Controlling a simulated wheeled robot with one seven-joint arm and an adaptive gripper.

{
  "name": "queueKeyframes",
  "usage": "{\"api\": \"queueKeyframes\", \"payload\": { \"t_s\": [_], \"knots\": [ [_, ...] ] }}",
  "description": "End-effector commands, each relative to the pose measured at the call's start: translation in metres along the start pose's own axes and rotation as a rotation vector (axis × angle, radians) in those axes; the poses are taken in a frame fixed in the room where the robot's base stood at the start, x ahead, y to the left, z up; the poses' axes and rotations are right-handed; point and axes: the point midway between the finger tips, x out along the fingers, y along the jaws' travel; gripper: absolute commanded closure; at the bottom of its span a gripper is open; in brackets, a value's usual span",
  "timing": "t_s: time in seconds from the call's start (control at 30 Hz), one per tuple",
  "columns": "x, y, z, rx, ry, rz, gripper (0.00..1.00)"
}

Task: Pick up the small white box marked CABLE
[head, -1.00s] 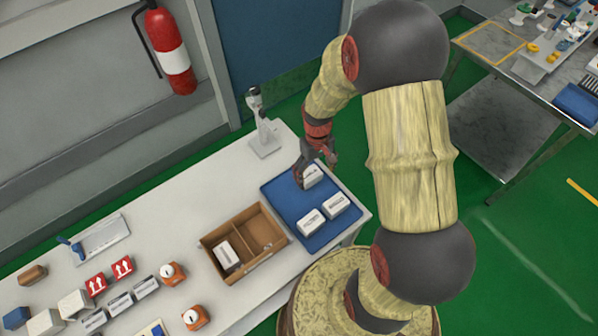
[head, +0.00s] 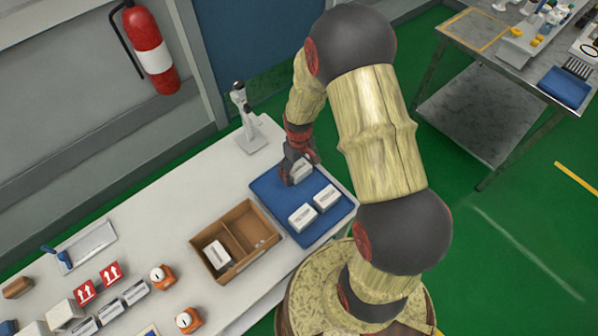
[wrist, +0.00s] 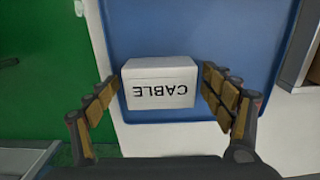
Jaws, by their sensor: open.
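The small white box marked CABLE (wrist: 160,84) lies on the blue mat (wrist: 200,30), its lettering upside down in the wrist view. My gripper (wrist: 158,78) is open, with one finger on each side of the box. A narrow gap shows at the right finger; the left finger is very close to the box's side. In the head view my gripper (head: 298,165) is down at the box (head: 301,174), partly covering it, at the far part of the blue mat (head: 265,186).
Two other white boxes (head: 302,217) (head: 327,197) lie nearer on the mat. A divided brown tray (head: 206,262) with a white box inside stands left of it. A grey stand (head: 245,120) rises behind the mat. More boxes and orange-based items are farther left.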

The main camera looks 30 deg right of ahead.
Motion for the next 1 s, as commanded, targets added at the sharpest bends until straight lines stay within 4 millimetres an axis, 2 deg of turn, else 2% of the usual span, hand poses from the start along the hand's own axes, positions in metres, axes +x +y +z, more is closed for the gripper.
{"api": "queueKeyframes", "payload": {
  "t_s": [0.2, 1.0],
  "knots": [
    [-0.0002, 0.0002, -0.0004, 0.0, 0.001, 0.0, 0.19],
    [-0.0002, 0.0, -0.0001, 0.0, 0.0, 0.0, 0.65]
  ]
}}
